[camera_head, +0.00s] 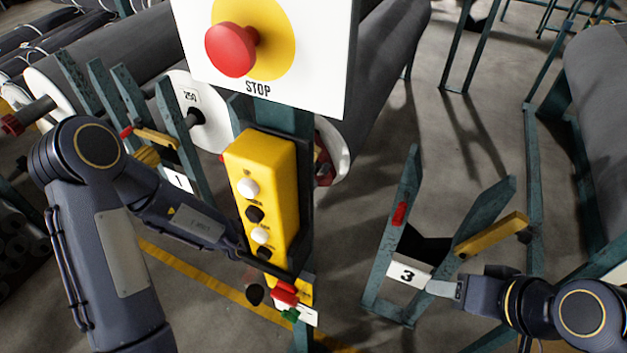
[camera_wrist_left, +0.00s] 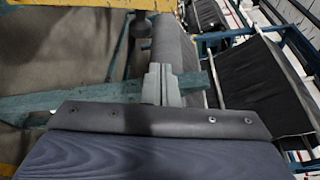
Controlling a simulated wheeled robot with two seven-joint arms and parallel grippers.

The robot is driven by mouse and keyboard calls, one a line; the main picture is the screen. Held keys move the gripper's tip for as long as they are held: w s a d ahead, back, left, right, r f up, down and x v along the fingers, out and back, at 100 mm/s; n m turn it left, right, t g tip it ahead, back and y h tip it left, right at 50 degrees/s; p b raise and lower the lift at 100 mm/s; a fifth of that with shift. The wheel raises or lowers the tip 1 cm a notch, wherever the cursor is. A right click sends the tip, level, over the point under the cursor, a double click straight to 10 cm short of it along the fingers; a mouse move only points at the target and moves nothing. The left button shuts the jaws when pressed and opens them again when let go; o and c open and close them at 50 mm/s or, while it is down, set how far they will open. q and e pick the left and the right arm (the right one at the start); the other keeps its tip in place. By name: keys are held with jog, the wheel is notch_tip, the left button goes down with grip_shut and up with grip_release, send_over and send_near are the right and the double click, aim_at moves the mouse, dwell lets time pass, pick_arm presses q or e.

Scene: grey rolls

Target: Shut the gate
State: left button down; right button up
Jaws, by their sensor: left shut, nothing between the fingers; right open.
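Stand 3 (camera_head: 408,272) is a teal V-shaped cradle with a white "3" plate. A yellow bar (camera_head: 490,234), possibly the gate, slopes up to the right from its right upright. My right gripper (camera_head: 434,287) is open, with its light grey fingers beside the "3" plate and below the yellow bar; I cannot tell whether it touches. My left gripper (camera_head: 282,275) is by the lower end of the yellow button box (camera_head: 263,190), near a red and a green knob. In the left wrist view its fingers (camera_wrist_left: 162,84) are shut and empty, in front of a teal beam.
A white STOP panel (camera_head: 325,50) with a red button stands above the button box. Stand 1 (camera_head: 178,181), with another yellow bar (camera_head: 157,138), is behind my left arm. Large grey rolls (camera_head: 390,50) lie behind. Open floor shows between the post and stand 3.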

pick_arm(q)
jog(key=w+d+p, duration=0.1)
jog(key=w, duration=0.6)
jog(key=shift+w+d+r, duration=0.2)
jog(key=shift+d, duration=0.15)
